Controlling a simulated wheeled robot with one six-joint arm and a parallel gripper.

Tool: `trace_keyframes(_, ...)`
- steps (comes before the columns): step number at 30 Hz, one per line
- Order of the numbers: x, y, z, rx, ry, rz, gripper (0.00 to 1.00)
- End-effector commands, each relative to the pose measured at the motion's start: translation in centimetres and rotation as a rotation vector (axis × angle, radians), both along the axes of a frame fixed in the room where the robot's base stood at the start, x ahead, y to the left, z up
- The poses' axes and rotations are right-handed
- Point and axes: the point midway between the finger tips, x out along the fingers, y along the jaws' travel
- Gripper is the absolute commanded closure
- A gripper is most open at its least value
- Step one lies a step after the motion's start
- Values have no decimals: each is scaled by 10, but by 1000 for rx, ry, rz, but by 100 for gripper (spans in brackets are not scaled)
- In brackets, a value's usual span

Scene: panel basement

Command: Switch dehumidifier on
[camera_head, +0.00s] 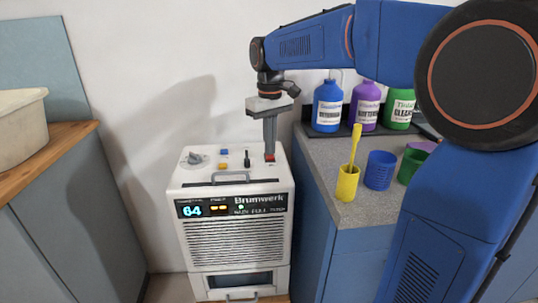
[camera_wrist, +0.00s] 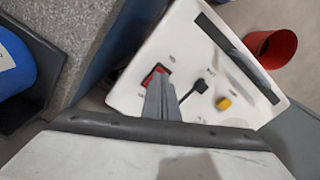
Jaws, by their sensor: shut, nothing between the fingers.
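The dehumidifier (camera_head: 238,190) is a white box marked Brumwerk, standing on the floor between two cabinets. Its front display (camera_head: 192,210) is lit and reads 64, with yellow lights and a green light (camera_head: 241,207) beside it. A red switch (camera_head: 271,158) sits at the right of its top; it also shows in the wrist view (camera_wrist: 148,78). My gripper (camera_head: 270,151) is shut and empty, pointing down with its fingertips at the red switch and partly covering it. I cannot tell whether they touch. In the wrist view, the fingers (camera_wrist: 159,80) reach over the switch.
The top also carries a grey knob (camera_head: 194,158), a blue button (camera_head: 224,151), a yellow button (camera_head: 222,166), a black lever (camera_head: 247,159) and a handle (camera_head: 230,174). Bottles and cups, including a yellow cup (camera_head: 347,184), stand on the right counter. A red container (camera_wrist: 270,48) shows beyond the dehumidifier.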

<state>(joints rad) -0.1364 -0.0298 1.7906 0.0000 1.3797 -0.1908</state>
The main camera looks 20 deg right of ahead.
Motion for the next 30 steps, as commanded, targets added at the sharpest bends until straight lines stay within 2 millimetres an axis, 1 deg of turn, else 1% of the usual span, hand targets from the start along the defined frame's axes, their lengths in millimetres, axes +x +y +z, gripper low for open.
trace_keyframes(21, 0, 0, 47, 0, -1, 0, 100)
trace_keyframes(30, 0, 0, 60, 0, 0, 0, 100)
